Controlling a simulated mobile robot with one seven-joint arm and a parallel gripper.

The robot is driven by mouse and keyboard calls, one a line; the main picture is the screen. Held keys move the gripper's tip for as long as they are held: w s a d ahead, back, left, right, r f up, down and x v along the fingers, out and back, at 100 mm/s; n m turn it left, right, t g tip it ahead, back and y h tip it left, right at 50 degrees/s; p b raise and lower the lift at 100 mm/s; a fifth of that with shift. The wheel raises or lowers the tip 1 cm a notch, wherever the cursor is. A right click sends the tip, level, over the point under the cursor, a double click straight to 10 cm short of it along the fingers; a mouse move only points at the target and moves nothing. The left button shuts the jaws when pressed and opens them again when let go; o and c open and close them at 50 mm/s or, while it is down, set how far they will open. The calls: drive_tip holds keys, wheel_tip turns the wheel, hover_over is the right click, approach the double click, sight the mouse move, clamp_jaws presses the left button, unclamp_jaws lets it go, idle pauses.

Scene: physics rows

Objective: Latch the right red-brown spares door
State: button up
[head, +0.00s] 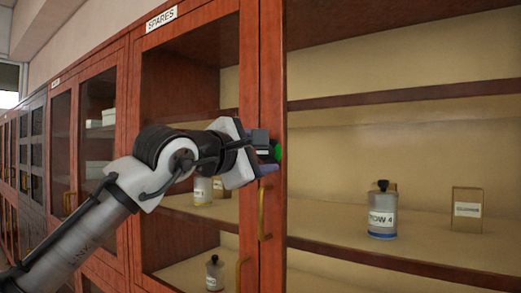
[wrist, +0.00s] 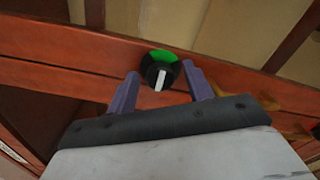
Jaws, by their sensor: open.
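The right red-brown spares door shows its upright frame (head: 272,60) in the head view, with a brass handle (head: 264,215) low on it. A round latch with a green plate (head: 278,152) sits on this frame, mostly hidden behind my gripper (head: 267,152). In the wrist view, the latch has a black knob with a pale bar (wrist: 160,79), standing nearly upright, in front of the green plate (wrist: 176,56). My gripper (wrist: 160,72) is open, its two purple fingers on either side of the knob. I cannot tell whether they touch it.
The left spares door (head: 190,65) has its own handle (head: 240,275). On the right, a bottle (head: 382,215) and a small box (head: 467,210) stand on a shelf (head: 430,240). More glazed cabinets (head: 97,120) line the wall to the left.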

drive_tip(key=shift+c, duration=0.2)
drive_tip(key=c, duration=0.9)
